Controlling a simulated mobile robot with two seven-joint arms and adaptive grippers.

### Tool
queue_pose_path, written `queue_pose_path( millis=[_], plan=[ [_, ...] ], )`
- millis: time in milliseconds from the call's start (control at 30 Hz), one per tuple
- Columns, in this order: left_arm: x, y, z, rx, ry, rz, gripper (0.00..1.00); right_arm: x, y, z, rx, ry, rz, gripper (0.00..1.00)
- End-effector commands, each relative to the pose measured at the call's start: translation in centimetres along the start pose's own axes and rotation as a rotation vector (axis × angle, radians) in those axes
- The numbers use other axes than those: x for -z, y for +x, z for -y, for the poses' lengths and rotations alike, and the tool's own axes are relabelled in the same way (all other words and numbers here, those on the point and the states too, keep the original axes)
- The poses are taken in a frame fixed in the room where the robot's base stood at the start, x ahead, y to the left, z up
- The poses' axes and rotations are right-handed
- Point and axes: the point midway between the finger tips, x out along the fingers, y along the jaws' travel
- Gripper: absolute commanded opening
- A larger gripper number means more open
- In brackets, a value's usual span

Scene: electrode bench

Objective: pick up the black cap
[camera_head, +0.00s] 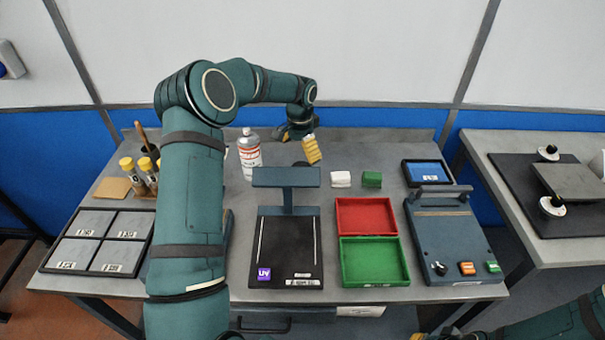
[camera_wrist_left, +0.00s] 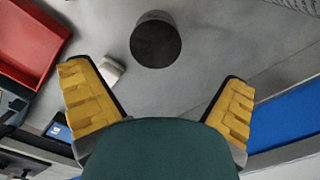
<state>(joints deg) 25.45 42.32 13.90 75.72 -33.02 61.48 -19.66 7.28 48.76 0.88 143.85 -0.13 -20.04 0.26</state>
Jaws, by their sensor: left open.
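The black cap (camera_wrist_left: 156,42) is a short dark cylinder standing on the grey bench in the left wrist view, near the top centre. In the head view a small dark shape behind the lamp's top plate, probably the cap, is mostly hidden. My left gripper (camera_head: 312,149) hangs over the back of the bench, with one yellow finger showing there. In the left wrist view its two yellow fingers (camera_wrist_left: 154,80) are spread wide with nothing between them. The cap lies beyond the fingertips, apart from them.
The UV lamp stand (camera_head: 286,178) is in front of the gripper. A white bottle (camera_head: 249,152) stands left. A white block (camera_head: 340,179), a green block (camera_head: 372,179), a red tray (camera_head: 340,216) and a green tray (camera_head: 374,284) are to the right.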

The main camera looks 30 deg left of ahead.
Motion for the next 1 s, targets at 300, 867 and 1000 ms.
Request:
queue_pose_path(
  millis=[300,867,1000],
  plan=[
    [0.0,3.4,-0.1,0.0,0.0,-0.001,1.0,0.1,0.6,-0.2,0.0,0.0,-0.004,0.0],
    [0.0,8.7,-0.6,0.001,0.0,-0.002,1.0,0.3,1.9,-0.7,0.0,-0.001,-0.011,0.0],
    [0.0,8.6,-0.6,0.001,0.0,-0.002,1.0,0.3,1.8,-0.7,0.0,-0.001,-0.011,0.0]
  ],
)
